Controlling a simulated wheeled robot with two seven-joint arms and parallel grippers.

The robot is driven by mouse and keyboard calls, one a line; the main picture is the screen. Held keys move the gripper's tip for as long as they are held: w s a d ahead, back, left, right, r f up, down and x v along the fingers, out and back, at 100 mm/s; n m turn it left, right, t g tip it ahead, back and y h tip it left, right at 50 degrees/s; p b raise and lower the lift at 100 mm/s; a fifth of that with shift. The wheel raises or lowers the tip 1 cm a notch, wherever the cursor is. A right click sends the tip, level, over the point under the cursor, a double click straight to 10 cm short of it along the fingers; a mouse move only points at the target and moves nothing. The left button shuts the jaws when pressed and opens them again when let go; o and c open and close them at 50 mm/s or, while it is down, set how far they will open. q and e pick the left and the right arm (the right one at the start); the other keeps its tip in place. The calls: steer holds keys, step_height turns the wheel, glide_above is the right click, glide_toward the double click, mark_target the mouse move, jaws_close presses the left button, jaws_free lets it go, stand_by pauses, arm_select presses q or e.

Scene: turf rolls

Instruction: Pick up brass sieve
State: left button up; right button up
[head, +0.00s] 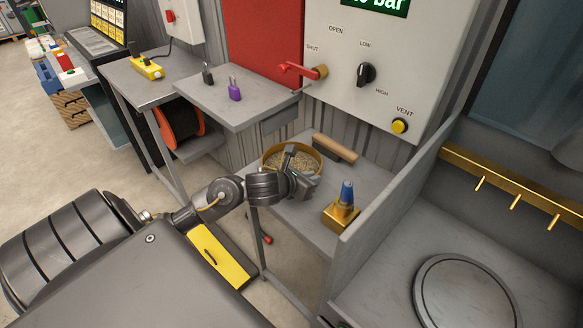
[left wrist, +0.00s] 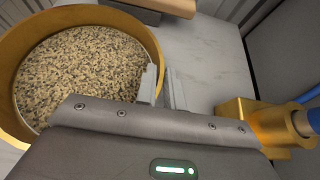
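The brass sieve (head: 270,162) is a round, brass-coloured ring filled with speckled grain, resting on a grey shelf (head: 290,212). It fills the left of the left wrist view (left wrist: 148,36). My left gripper (head: 298,160) is at the sieve's right side, low over its rim. In the left wrist view, its two fingers (left wrist: 165,86) point at the right part of the rim, one on the inner side and one on the outer side. I cannot tell whether they press on the rim. The palm hides the near part of the rim. My right gripper is not in view.
A wooden-backed brush or block (head: 334,148) lies behind the sieve. A brass block with a blue top (head: 343,207) stands to the right, close to a grey partition (head: 375,205). A higher shelf (head: 235,98) holds two padlocks at the upper left.

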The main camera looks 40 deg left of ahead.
arm_select(q)
jaws_close()
